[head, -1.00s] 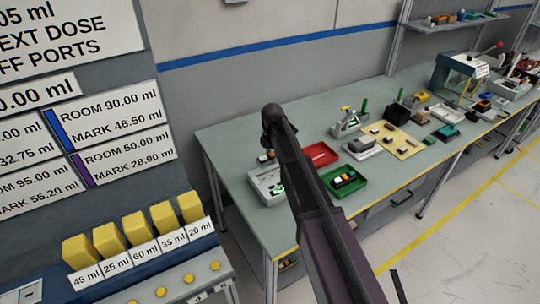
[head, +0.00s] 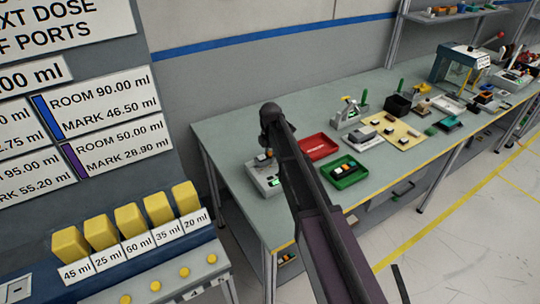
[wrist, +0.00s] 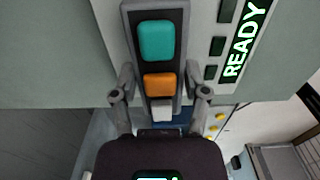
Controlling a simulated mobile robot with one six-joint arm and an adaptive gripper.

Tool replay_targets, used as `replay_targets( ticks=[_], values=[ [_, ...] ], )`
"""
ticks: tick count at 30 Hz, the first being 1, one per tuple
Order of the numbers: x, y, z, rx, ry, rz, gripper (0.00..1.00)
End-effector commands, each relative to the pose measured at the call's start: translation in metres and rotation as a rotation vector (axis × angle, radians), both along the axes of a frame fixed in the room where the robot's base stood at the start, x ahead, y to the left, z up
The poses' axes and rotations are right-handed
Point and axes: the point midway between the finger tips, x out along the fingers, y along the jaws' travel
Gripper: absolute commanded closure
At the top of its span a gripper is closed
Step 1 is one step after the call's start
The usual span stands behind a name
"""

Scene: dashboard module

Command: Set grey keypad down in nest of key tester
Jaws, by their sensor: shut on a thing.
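The grey keypad (wrist: 158,66) is a dark strip with a teal, an orange and a white button, seen from above in the wrist view. My gripper (wrist: 161,93) is shut on it, a finger on each long side near the orange button. The key tester (head: 264,180) is a pale box at the near left end of the bench; its panel (wrist: 226,45) lies beside the keypad and reads READY in green. The keypad is over the tester and hides its nest; I cannot tell whether it is seated.
A red tray (head: 318,154) and a green tray (head: 368,178) with a coloured-button part stand right of the tester. A yellow board (head: 404,143) and more fixtures lie further along.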

Motion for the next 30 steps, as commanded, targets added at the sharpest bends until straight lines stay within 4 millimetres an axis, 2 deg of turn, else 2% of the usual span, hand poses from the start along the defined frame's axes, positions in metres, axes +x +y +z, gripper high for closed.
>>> replay_targets(
  ticks=[6, 30],
  values=[
    [0.0001, -0.0001, -0.0095, 0.000, 0.000, 0.000, 0.94],
    [-0.0001, 0.0002, -0.0100, 0.000, 0.000, 0.000, 0.94]
  ],
)
